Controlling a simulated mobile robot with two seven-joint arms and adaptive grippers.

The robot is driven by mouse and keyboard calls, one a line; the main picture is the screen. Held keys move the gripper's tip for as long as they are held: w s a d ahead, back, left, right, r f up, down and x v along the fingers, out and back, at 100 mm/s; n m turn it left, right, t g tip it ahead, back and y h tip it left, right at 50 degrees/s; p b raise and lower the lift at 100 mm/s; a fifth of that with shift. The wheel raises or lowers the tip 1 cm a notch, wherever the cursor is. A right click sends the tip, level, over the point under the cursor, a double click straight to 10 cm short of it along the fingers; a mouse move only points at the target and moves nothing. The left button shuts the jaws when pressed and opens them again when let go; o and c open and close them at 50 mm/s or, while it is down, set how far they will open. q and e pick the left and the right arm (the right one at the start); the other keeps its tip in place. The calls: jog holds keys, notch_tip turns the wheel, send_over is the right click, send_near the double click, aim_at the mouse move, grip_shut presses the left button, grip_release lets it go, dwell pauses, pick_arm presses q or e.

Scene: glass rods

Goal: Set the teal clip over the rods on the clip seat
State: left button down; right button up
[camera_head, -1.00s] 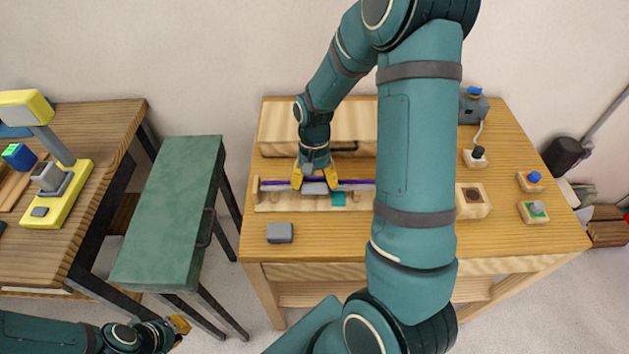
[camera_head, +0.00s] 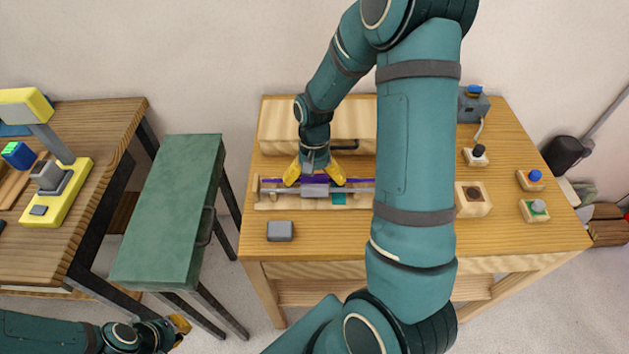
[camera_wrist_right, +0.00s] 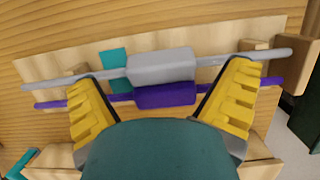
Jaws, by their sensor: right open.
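A grey rod (camera_head: 361,190) and a purple rod (camera_wrist_right: 52,104) lie side by side across a wooden rack (camera_head: 265,206), each with a thick middle block. A flat teal patch (camera_wrist_right: 113,60) shows on the rack under the rods, left of the blocks in the wrist view; I take it for the clip seat. A teal piece (camera_wrist_right: 22,163), perhaps the clip, is partly cut off at the wrist view's lower left. My right gripper (camera_head: 314,181) is open over the rods, its yellow fingers spread beyond both ends of the blocks. My left gripper (camera_head: 180,325) is low at left, its jaws unclear.
A wooden box with a dark handle (camera_head: 345,148) stands behind the rack. A grey block (camera_head: 280,231) lies in front. A wooden socket block (camera_head: 473,200) and several button blocks stand at right. My right arm hides the table's middle.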

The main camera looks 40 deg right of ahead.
jog(key=v, duration=1.2)
